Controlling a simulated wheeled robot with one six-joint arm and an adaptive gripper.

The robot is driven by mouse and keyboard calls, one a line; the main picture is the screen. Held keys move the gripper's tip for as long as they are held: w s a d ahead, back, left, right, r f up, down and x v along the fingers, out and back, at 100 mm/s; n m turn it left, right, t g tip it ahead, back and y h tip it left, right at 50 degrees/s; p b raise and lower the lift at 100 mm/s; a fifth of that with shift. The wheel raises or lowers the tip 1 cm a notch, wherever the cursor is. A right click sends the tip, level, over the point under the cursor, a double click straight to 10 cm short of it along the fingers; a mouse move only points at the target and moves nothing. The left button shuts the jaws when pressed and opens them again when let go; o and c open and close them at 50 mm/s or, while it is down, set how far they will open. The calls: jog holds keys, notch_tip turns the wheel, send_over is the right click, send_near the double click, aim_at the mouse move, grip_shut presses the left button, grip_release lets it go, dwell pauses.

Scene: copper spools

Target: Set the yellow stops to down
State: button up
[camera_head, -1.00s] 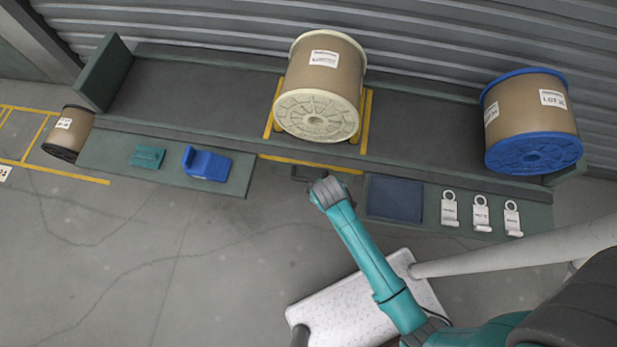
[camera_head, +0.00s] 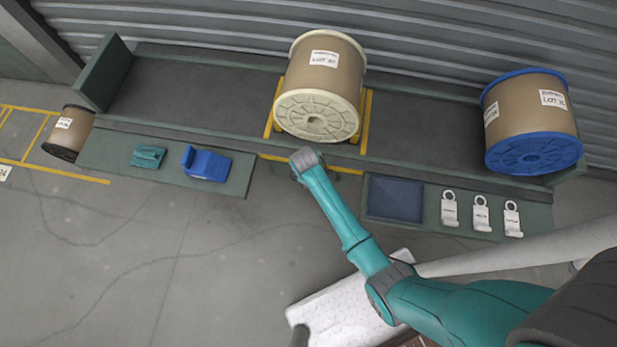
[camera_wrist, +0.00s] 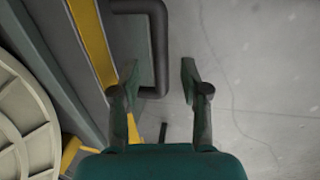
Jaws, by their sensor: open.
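A cream-flanged spool (camera_head: 318,115) stands on the dark deck between yellow bars, one on its left (camera_head: 273,115) and one on its right (camera_head: 366,120). A yellow strip (camera_head: 343,170) runs along the deck's front edge; it also shows in the wrist view (camera_wrist: 92,42). My gripper (camera_wrist: 160,80) is open and empty. A dark bent handle (camera_wrist: 159,45) appears between its fingertips in the wrist view; I cannot tell their height difference. In the head view my gripper (camera_head: 302,162) is over the front edge below the spool, and my arm hides the handle.
A blue-flanged spool (camera_head: 532,120) stands at the deck's right end. A blue block (camera_head: 207,163) and a teal piece (camera_head: 148,157) lie on the left shelf. A dark blue tray (camera_head: 395,198) and white tags (camera_head: 481,214) are on the right shelf.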

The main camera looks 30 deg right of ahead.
jog(key=shift+w+d+f, duration=0.1)
jog(key=shift+f, duration=0.6)
jog(key=shift+w+d+f, duration=0.1)
jog(key=shift+f, duration=0.6)
grip_shut()
